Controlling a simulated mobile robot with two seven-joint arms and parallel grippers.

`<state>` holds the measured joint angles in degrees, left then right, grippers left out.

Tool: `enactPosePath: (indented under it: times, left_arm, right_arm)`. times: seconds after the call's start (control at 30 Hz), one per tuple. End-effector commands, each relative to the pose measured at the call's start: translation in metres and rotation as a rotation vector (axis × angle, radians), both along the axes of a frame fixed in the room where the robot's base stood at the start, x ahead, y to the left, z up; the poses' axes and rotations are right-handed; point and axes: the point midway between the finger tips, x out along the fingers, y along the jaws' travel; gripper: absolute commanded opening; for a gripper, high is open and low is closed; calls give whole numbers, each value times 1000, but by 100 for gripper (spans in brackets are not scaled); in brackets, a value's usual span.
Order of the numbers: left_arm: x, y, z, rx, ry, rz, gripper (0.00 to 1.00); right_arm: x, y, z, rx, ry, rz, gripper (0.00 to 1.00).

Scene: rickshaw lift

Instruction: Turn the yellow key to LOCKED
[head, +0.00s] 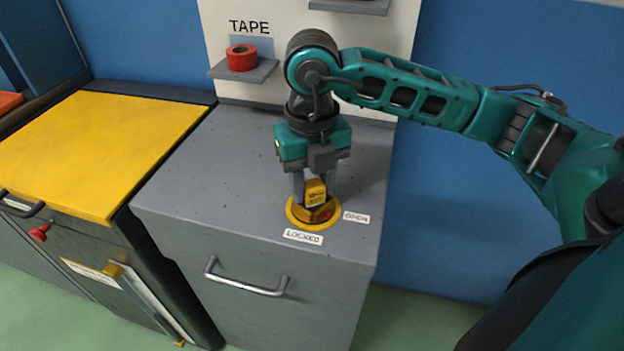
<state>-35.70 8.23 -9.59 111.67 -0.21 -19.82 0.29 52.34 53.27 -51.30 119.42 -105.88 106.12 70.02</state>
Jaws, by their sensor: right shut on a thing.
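The yellow key (315,192) stands upright in a round yellow lock plate (298,214) on top of the grey cabinet (225,180). My right gripper (315,200) points straight down over it, with its fingers on either side of the key, shut on it. A LOCKED label (303,237) lies at the front of the plate, and an OPEN label (356,217) lies to its right. The fingers hide part of the key, so I cannot tell exactly which label it points at. My left gripper is not in view.
A red tape roll (241,57) sits on a small grey shelf (262,72) under a TAPE sign behind. A yellow-topped cabinet (95,150) with a red knob (39,233) stands at left. The grey cabinet's front has a handle (245,287). The grey top left of the lock is clear.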

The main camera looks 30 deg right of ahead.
Motion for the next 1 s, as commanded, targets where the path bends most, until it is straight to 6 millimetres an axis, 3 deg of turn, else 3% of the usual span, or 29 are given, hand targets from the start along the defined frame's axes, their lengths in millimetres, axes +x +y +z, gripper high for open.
enactPosePath:
  times: [0.33,0.8,1.0]
  left_arm:
    - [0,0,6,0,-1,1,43]
    - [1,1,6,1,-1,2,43]
    - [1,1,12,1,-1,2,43]
  right_arm:
    - [-1,-1,1,0,1,-283,10]
    - [-1,-1,0,0,0,-321,10]
    - [-1,-2,2,0,1,-513,10]
